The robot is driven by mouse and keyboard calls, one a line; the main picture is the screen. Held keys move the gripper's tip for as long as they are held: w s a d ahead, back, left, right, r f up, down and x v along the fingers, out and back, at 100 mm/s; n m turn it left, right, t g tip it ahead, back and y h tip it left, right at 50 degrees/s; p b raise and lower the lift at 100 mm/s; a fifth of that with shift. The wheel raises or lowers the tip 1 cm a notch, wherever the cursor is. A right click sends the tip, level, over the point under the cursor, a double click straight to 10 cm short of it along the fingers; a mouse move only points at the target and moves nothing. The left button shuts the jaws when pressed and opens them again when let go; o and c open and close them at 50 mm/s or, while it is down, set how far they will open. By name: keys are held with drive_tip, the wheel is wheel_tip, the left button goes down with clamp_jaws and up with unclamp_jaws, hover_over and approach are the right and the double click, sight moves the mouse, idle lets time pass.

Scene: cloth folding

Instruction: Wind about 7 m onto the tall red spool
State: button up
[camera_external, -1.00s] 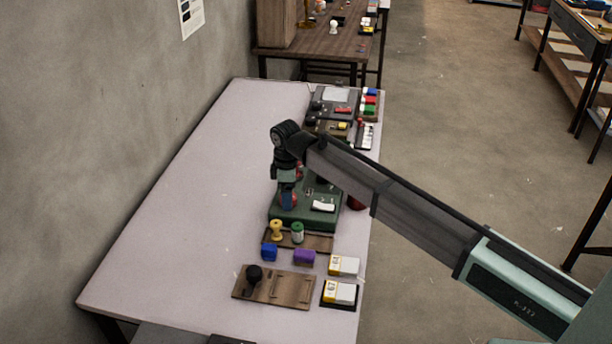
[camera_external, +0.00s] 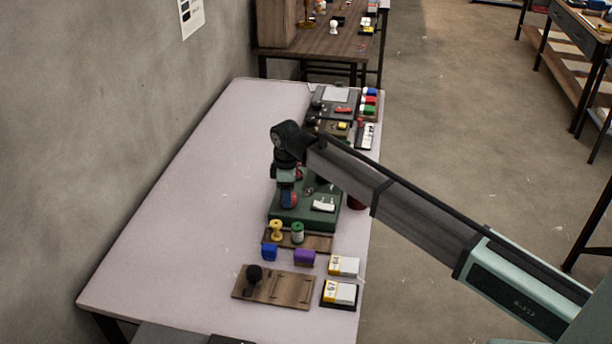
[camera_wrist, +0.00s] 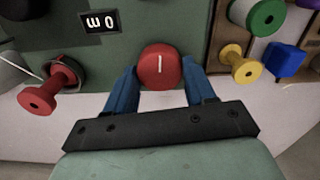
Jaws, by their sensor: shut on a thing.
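In the wrist view a round red knob (camera_wrist: 160,67) with a white line sits on the green winding machine (camera_wrist: 190,25). My gripper (camera_wrist: 158,72) is shut on this knob, one blue finger on each side. In the external view my gripper (camera_external: 288,201) points down at the near left part of the machine (camera_external: 290,219). A black display (camera_wrist: 100,22) reads "0 m", upside down.
A yellow spool (camera_external: 276,231) and a green spool (camera_external: 297,233) stand on a wooden rack in front of the machine. The table's left side (camera_external: 190,200) is clear.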

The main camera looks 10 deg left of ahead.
drive_tip(key=m, duration=0.4)
drive_tip(key=shift+m, duration=2.6)
drive_tip(key=o, duration=1)
drive_tip(key=shift+o, duration=0.2)
wheel_tip(320, 180, up, 14)
drive_tip(key=shift+f, duration=0.1)
